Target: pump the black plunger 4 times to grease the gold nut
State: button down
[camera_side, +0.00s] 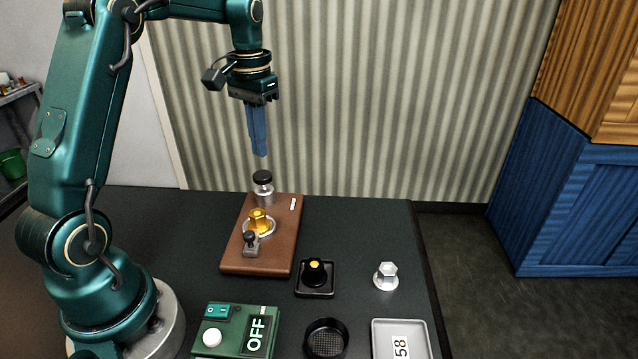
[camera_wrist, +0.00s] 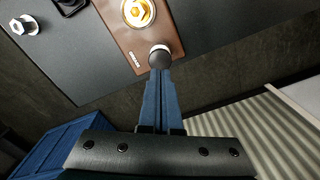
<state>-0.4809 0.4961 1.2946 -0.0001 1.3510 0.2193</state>
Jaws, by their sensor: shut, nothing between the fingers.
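The black plunger (camera_side: 263,177) tops a silver cylinder at the far end of a brown board (camera_side: 232,262). The gold nut (camera_side: 258,218) sits in a silver ring near the middle of that board. My gripper (camera_side: 261,155) is shut and empty, pointing down, a little above the plunger in the side view. In the wrist view the plunger's dark cap (camera_wrist: 159,57) shows just beyond my fingertips (camera_wrist: 161,72), and the gold nut (camera_wrist: 138,12) lies past it at the top. I cannot tell for sure whether the fingertips line up with the cap's centre.
A small dark knob (camera_side: 250,238) stands on the board in front of the nut. Nearby are a black square holder with a yellow-topped knob (camera_side: 315,272), a silver hex piece (camera_side: 386,275), a green OFF box (camera_side: 237,330), a round black dish (camera_side: 326,340) and a grey tray (camera_side: 416,322).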

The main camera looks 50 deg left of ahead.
aim_at(262, 175)
notch_tip(262, 175, up, 6)
jog(key=shift+f, duration=0.1)
dwell(0.4)
dwell(0.6)
jog(key=shift+f, duration=4.25)
jog(key=shift+f, duration=0.3)
jog(key=shift+f, duration=0.35)
jog(key=shift+f, duration=0.8)
jog(key=shift+r, duration=2.75)
